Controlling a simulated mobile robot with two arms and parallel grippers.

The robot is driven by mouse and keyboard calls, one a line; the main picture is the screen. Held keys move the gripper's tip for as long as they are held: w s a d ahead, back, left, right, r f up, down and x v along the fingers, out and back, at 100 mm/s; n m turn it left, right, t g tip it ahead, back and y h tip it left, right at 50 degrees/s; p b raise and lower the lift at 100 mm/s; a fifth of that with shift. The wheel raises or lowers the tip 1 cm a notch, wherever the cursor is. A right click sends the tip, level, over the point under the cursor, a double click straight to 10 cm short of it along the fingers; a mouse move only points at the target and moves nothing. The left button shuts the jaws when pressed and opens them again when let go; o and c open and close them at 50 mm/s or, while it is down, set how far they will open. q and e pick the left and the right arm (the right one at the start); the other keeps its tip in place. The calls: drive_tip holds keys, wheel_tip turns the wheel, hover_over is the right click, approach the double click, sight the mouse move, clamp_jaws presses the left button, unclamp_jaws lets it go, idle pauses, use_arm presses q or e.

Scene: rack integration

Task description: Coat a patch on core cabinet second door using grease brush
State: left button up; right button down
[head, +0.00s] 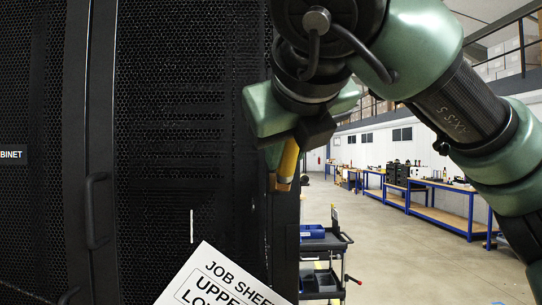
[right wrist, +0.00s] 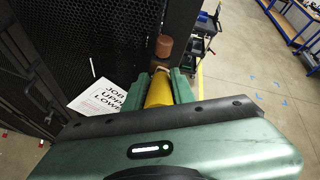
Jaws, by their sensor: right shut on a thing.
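The black perforated cabinet door (head: 170,170) fills the left and middle of the head view. Darker streaks, where the holes barely show, cross its mesh (head: 195,112); I cannot tell whether they are grease. A short white line (head: 191,226) marks the door lower down and also shows in the right wrist view (right wrist: 92,67). My right gripper (head: 281,158) is shut on the yellow handle of the brush (head: 288,163), near the door's right edge. In the right wrist view the handle (right wrist: 158,92) lies between the fingers, with a brown end (right wrist: 164,47) beyond. My left gripper is out of view.
A white job sheet (head: 222,280) is low in front of the door. Another dark door with a handle (head: 96,210) is at left. A dark cart with blue bins (head: 320,240) stands right of the cabinet. Blue-framed workbenches (head: 440,195) line the far wall; the floor between is open.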

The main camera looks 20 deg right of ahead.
drive_tip(key=shift+s+d, duration=0.2)
drive_tip(key=shift+d, duration=0.5)
drive_tip(key=shift+b, duration=0.3)
drive_tip(key=shift+w+a, duration=0.1)
drive_tip(key=shift+a, duration=0.2)
drive_tip(key=a, duration=0.1)
drive_tip(key=w+a, duration=0.1)
drive_tip(key=a, duration=0.1)
drive_tip(key=shift+a+p, duration=0.2)
drive_tip(key=shift+p, duration=0.1)
drive_tip(key=s+a+b, duration=0.1)
drive_tip(key=s+b, duration=0.1)
drive_tip(key=s, duration=0.4)
drive_tip(key=shift+a, duration=0.3)
